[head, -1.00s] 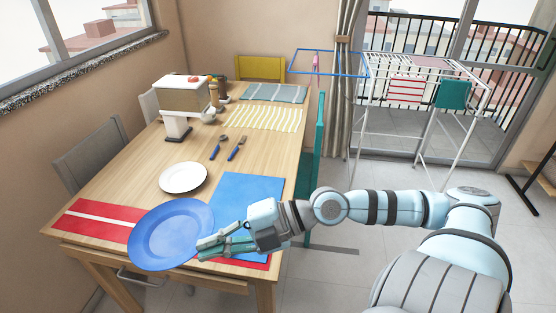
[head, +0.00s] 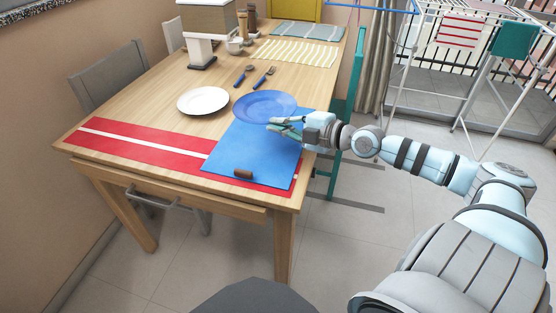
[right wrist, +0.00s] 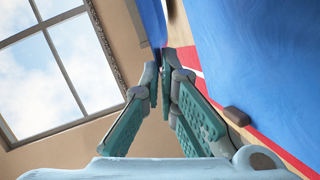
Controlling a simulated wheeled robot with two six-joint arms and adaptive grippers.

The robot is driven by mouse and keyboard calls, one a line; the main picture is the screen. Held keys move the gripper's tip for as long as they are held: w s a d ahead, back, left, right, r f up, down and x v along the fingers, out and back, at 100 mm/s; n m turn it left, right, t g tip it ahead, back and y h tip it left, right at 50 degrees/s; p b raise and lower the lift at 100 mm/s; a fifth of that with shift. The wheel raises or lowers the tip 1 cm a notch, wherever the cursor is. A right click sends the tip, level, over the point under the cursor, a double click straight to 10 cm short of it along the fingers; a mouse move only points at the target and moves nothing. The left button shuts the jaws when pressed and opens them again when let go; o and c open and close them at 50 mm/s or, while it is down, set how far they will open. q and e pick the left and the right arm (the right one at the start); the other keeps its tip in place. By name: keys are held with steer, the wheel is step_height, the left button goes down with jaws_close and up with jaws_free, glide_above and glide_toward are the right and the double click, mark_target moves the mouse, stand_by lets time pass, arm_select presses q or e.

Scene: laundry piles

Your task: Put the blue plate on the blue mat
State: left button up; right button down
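The blue plate (head: 265,104) is at the far end of the blue mat (head: 250,150), partly over the mat and partly over the table's wood. My right gripper (head: 272,124) is at the plate's near right rim. In the right wrist view the fingers (right wrist: 161,68) close on the edge of the blue plate (right wrist: 152,22), with the blue mat (right wrist: 275,60) to the right. The plate seems held above the mat; the exact gap is hard to tell. My left gripper is not in view.
A small brown block (head: 243,174) lies on the mat's near part. A white plate (head: 203,100) stands left of the blue plate. A red mat with a white stripe (head: 140,144) runs along the table's near edge. A fork (head: 264,77) and spoon (head: 244,75) lie behind.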

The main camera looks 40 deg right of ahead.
mark_target(280, 155)
step_height(280, 155, down, 5)
steer(key=shift+f+b, duration=0.15)
steer(key=shift+b, duration=0.85)
step_height(280, 155, down, 2)
steer(key=shift+a+f+b, duration=0.1)
steer(key=shift+f+b, duration=0.1)
steer(key=shift+b, duration=0.4)
steer(key=shift+r, duration=0.1)
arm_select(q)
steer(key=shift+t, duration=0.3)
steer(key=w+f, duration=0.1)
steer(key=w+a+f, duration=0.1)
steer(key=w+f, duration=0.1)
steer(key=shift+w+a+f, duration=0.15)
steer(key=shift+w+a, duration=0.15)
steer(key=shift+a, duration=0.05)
arm_select(e)
steer(key=c, duration=2.1)
jaws_free()
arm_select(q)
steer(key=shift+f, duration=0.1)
arm_select(e)
steer(key=shift+s, duration=0.1)
